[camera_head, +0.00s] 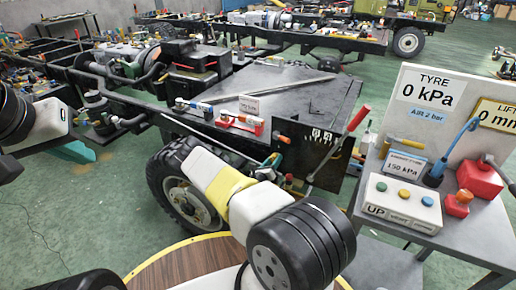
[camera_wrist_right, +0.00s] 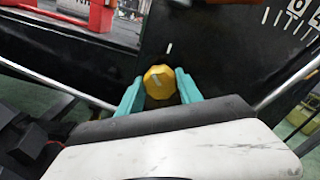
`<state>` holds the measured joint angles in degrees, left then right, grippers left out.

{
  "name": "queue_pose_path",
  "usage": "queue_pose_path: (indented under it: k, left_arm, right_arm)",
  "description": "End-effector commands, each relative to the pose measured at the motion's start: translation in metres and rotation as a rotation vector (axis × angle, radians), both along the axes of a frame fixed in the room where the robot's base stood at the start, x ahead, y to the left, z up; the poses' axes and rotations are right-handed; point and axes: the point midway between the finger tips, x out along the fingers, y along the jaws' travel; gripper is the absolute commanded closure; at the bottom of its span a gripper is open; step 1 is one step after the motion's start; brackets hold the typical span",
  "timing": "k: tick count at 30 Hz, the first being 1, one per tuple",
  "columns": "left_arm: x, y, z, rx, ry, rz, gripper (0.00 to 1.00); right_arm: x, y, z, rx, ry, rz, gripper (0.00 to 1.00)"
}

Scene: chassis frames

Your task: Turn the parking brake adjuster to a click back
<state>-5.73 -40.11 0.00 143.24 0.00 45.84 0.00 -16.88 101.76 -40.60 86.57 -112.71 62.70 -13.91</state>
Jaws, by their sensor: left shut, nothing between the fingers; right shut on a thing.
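The adjuster is a yellow, faceted knob (camera_wrist_right: 160,82) on a black panel (camera_wrist_right: 215,50), seen in the right wrist view. A pale line on its face tilts slightly, and a short white tick stands on the panel above it. My right gripper (camera_wrist_right: 160,86) has its teal fingers on both sides of the knob, shut on it. In the head view the black panel (camera_head: 308,160) stands at the chassis side, and my right arm reaches towards it; the knob cannot be made out there. My left gripper (camera_head: 75,152) is shut and empty, low at the left.
A lever with a red grip (camera_head: 359,118) rises in front of the panel. White scale marks and number plates (camera_head: 320,135) are on the panel. A wheel (camera_head: 180,190) is left of it. A grey table (camera_head: 440,240) with a button box (camera_head: 400,203) stands at right.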

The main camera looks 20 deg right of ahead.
Motion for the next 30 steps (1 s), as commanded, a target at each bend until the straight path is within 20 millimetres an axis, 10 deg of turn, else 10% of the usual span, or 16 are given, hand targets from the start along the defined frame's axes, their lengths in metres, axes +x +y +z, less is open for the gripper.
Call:
queue_pose_path:
  k: [30]
  left_arm:
    - [0.0000, 0.0000, 0.0000, 0.000, 0.000, 0.000, 1.00]
  right_arm:
    - [0.0000, 0.0015, -0.0020, -0.154, 0.185, 0.001, 0.98]
